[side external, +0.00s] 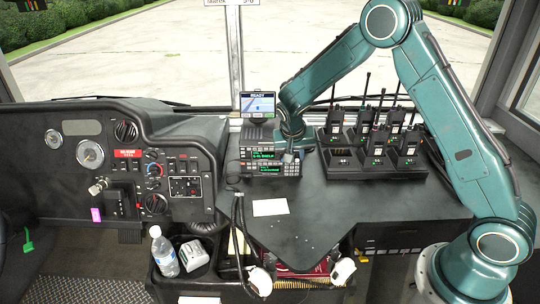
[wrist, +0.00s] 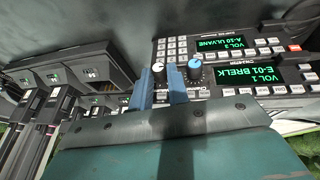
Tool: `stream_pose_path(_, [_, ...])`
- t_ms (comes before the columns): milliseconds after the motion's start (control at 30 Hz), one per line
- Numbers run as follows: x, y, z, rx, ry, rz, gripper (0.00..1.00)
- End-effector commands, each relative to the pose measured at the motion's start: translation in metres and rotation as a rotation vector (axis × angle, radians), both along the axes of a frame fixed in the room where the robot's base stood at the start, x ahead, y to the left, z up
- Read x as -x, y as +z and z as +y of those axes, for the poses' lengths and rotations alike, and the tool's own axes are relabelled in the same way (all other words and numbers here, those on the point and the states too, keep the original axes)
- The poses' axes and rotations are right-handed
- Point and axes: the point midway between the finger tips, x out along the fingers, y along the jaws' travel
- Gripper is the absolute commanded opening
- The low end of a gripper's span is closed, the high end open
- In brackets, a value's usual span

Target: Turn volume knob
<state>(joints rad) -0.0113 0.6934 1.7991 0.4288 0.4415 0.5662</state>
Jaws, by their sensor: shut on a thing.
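Two stacked radio units with green displays show in the side view, the upper (side external: 263,155) and the lower (side external: 265,170). A blue-topped knob (wrist: 194,66) stands just right of the right finger. In the side view my gripper (side external: 291,152) is at the units' right end, its contact too small to see.
A rack of handheld radios (side external: 375,160) stands right of the units. A small READY screen (side external: 258,103) stands behind them. A white card (side external: 270,207) lies on the dark counter (side external: 315,215). The counter right of the card is clear.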

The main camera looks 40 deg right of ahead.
Motion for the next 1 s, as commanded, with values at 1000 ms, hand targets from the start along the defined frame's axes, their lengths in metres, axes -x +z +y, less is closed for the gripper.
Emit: stream_pose_path(1000, [0.014, -0.003, -0.013, -0.497, -0.008, -0.496, 0.0])
